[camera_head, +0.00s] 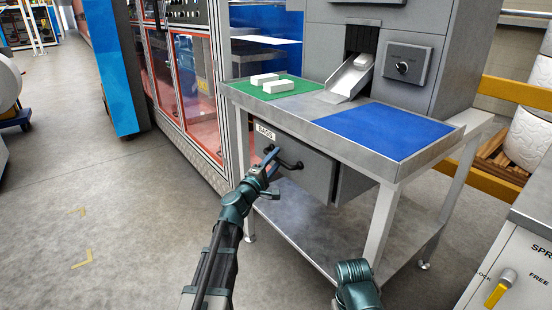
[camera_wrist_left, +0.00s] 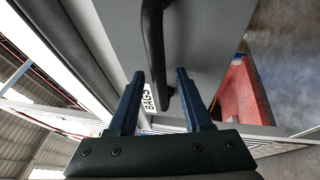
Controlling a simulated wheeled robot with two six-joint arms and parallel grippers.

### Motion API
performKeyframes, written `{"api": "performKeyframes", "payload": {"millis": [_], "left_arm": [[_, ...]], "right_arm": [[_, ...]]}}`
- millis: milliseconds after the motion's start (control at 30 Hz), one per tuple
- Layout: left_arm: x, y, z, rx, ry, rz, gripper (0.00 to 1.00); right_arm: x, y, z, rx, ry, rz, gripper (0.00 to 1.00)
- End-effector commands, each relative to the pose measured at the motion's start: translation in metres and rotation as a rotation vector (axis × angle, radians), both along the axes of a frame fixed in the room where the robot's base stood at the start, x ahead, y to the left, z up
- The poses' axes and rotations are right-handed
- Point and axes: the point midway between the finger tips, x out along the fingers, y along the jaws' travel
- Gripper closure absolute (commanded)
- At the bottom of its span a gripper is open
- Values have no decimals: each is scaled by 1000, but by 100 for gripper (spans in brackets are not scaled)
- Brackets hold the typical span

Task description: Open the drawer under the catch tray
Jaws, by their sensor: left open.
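The grey drawer (camera_head: 312,170) hangs under the steel catch tray (camera_head: 310,108) and bears a white BAGS label (camera_head: 265,131). Its black bar handle (camera_head: 290,164) is on the front face. The front looks closed or nearly so; I cannot tell exactly. My left gripper (camera_head: 271,160) is at the left end of the handle. In the left wrist view, my left gripper (camera_wrist_left: 160,74) has its fingers apart, with the handle (camera_wrist_left: 154,40) running between and beyond the tips, not clamped. Only a link of my right arm shows at the bottom; its gripper is out of view.
White blocks (camera_head: 264,82) lie on the green mat (camera_head: 297,91); the blue mat (camera_head: 382,131) is bare. A metal chute (camera_head: 347,80) leads down to the tray. Table legs (camera_head: 379,218) and a lower shelf (camera_head: 320,235) stand below. The floor at left is clear.

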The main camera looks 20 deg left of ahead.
Motion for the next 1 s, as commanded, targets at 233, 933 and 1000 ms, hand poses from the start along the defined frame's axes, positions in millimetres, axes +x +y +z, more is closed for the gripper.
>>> {"api": "performKeyframes", "payload": {"millis": [233,933,1000], "left_arm": [[5,-2,1,0,0,0,50],[4,-1,1,0,0,1,100],[4,-1,1,0,0,1,100]], "right_arm": [[0,0,1,0,0,0,50],[0,0,1,0,0,0,50],[0,0,1,0,0,0,50]]}}
